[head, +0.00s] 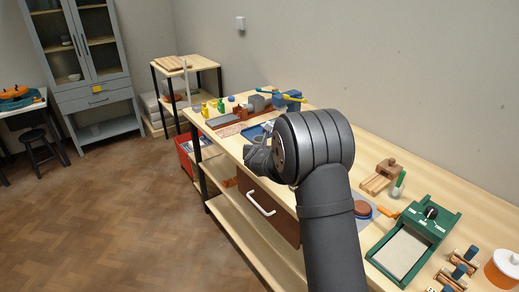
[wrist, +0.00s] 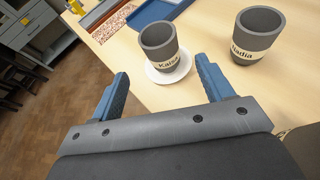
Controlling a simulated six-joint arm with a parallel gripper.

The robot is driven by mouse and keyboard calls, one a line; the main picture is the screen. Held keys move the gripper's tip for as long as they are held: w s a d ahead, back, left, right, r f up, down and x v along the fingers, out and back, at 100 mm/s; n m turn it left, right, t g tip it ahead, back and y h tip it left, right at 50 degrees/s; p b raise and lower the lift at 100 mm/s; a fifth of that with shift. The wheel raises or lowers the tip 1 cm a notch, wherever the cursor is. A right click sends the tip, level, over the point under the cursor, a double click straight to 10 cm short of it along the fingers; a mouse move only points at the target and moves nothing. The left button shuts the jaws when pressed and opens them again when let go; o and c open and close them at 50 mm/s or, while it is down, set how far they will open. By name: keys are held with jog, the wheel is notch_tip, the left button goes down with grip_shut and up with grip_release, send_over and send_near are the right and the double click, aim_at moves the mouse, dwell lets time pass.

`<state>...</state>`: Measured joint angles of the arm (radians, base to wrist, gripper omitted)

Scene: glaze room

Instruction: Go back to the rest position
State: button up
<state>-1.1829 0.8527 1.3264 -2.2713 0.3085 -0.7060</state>
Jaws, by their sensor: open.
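My gripper (wrist: 160,88) is open and empty in the wrist view, its two blue fingers spread apart above the near edge of the wooden workbench (wrist: 205,70). A dark grey cup with a name label (wrist: 160,42) stands upright on a white saucer (wrist: 170,75), just beyond the fingertips and seen between them. A second dark grey labelled cup (wrist: 258,36) stands on the bench to the right, apart from the fingers. In the head view my arm hides most of the gripper and the cups.
A blue tray (wrist: 157,12) lies beyond the cups. A brown drawer (head: 272,214) is under the bench top.

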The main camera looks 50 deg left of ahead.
jog(key=shift+a, duration=0.1)
dwell(0.6)
jog(key=x, duration=1.1)
jog(key=shift+w+a, duration=0.1)
jog(key=shift+w, duration=0.1)
jog(key=shift+w+a+f, duration=0.15)
jog(key=shift+a+f, duration=0.05)
jog(key=shift+f, duration=0.15)
jog(key=shift+r, duration=0.15)
jog(key=shift+r, duration=0.1)
